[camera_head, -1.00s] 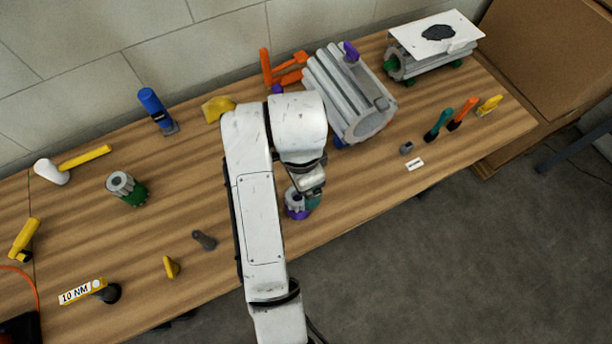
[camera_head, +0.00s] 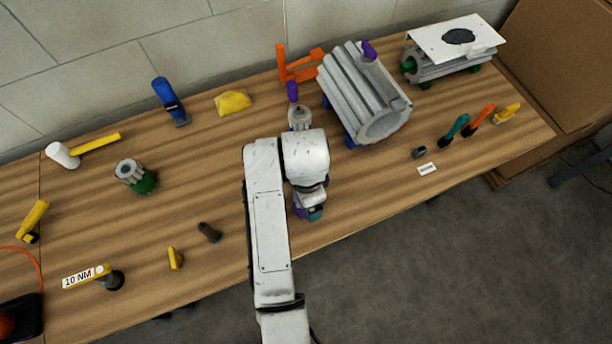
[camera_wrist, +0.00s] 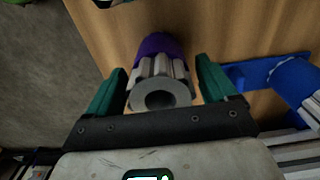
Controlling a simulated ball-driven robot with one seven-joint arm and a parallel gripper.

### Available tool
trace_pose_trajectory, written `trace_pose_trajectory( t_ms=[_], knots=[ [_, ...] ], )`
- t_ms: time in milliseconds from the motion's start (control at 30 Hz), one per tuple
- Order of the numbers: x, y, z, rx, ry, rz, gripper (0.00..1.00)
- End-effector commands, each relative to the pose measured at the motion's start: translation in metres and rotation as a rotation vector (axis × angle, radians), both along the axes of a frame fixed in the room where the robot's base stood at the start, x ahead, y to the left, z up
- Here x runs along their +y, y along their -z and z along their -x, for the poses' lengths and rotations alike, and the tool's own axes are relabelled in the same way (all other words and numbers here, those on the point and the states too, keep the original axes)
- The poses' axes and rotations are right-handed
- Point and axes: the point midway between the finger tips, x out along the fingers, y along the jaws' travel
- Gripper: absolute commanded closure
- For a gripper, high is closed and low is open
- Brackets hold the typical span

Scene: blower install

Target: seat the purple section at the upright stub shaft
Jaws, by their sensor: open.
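The purple section (camera_wrist: 160,48) stands upright on the wooden table, with a purple lower part, grey lobes and a round bore in its top. In the wrist view my gripper (camera_wrist: 163,88) is open, its two teal fingers on either side of the section with visible gaps. In the head view my gripper (camera_head: 310,208) is low over the table's front edge and hides most of the section; only a bit of purple shows. A grey round piece with a purple handle (camera_head: 299,116) stands behind my arm. I cannot tell whether it bears the stub shaft.
A big grey housing (camera_head: 350,90) on blue supports lies right of my arm, and a blue support (camera_wrist: 262,73) shows beside the right finger. A green-based section (camera_head: 136,178), dark grey peg (camera_head: 210,232) and yellow block (camera_head: 234,102) stand left.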

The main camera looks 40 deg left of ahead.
Motion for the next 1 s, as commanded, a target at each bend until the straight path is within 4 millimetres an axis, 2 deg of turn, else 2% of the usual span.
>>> trace_pose_trajectory(
  t_ms=[300, 1000],
  knots=[
    [0.0001, 0.0048, 0.0001, 0.000, 0.000, -0.001, 0.17],
    [0.0002, 0.0043, -0.0001, 0.000, 0.000, -0.001, 0.84]
  ],
)
